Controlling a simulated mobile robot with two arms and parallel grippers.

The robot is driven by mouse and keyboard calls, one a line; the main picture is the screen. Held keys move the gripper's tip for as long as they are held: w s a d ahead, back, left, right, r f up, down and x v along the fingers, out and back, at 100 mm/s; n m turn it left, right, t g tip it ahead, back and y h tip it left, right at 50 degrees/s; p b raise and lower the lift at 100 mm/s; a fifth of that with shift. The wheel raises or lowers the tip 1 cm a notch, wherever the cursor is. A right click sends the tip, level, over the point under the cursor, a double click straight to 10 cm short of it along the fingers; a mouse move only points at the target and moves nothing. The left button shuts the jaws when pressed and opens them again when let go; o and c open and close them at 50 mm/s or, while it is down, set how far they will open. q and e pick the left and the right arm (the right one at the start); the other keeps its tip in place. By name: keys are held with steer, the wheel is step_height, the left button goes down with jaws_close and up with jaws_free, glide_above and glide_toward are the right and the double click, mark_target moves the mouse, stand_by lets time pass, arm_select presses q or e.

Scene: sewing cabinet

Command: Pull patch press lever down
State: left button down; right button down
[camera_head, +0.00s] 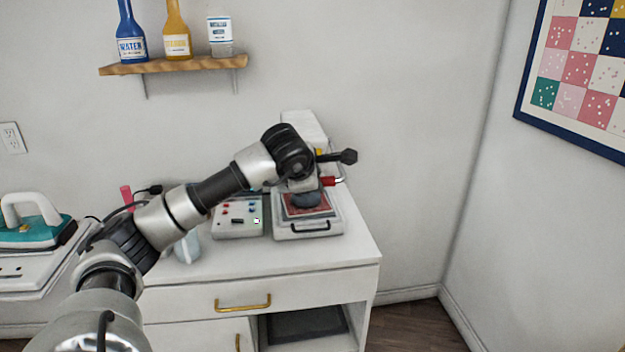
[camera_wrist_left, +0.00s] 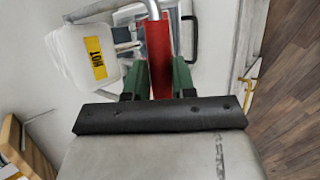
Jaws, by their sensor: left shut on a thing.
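The patch press (camera_head: 308,229) is a white machine on the cabinet top, with a low base, a black front handle and a tall housing behind. A red pad lies on its base under a dark round press head. Its lever has a red grip (camera_head: 329,181) at the right of the press, also seen in the left wrist view (camera_wrist_left: 157,50). My left gripper (camera_wrist_left: 158,78) has its green fingers on both sides of the red grip and is shut on it. In the head view my wrist covers part of the press and hides the fingers.
The white cabinet (camera_head: 342,255) has brass handles and an open lower bay. A control box (camera_head: 239,220) stands left of the press. A teal iron (camera_head: 30,232) is at far left. A shelf (camera_head: 175,65) with bottles hangs above. The wall at right is clear of the press.

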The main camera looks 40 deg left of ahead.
arm_select(q)
steer(key=shift+d+f, duration=0.15)
steer(key=shift+f, duration=0.6)
steer(key=c, duration=0.9)
jaws_free()
steer(key=shift+s, duration=0.1)
steer(key=b+v, duration=0.1)
steer(key=v, duration=1)
steer(key=shift+w, duration=0.25)
